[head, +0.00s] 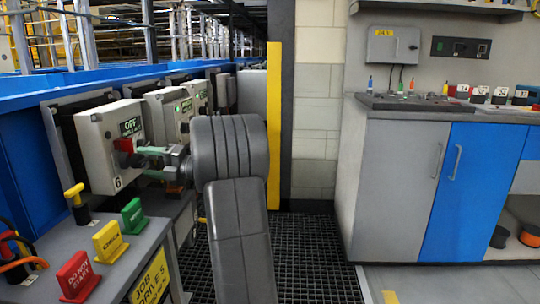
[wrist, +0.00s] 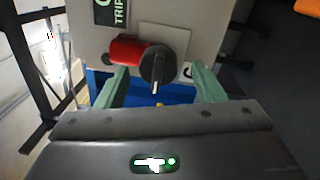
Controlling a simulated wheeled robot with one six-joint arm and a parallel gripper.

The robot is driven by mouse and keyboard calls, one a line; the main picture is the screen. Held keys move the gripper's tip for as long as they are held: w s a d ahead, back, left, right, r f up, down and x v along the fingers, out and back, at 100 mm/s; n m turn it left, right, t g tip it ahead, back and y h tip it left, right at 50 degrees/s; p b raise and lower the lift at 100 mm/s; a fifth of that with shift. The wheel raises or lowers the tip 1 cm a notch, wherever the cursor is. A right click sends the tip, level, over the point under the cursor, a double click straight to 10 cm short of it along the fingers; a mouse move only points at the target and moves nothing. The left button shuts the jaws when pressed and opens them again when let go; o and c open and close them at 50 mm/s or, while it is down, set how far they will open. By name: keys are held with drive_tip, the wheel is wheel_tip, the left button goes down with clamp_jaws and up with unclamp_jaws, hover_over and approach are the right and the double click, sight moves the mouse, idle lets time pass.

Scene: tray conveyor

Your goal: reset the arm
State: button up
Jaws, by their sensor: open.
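My gripper (head: 147,161) is at the front of the grey switch box (head: 98,160) marked 6, on the left. Its green fingers are open. In the wrist view my gripper (wrist: 158,72) has a finger on each side of a black rotary knob (wrist: 158,66), with gaps visible, so it is not clamped on it. A red handle part (wrist: 127,50) juts left from the knob. In the head view the red part (head: 124,145) shows just left of the fingers.
More switch boxes (head: 170,113) stand in a row behind, along the blue conveyor side (head: 30,165). A grey bench (head: 130,258) at lower left carries red (head: 77,277), yellow (head: 108,241) and green (head: 133,215) blocks. Dark grating floor (head: 315,255) is free right of my arm, before cabinets (head: 387,185).

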drive_tip(key=shift+a+r, duration=0.1)
drive_tip(key=shift+a, duration=0.7)
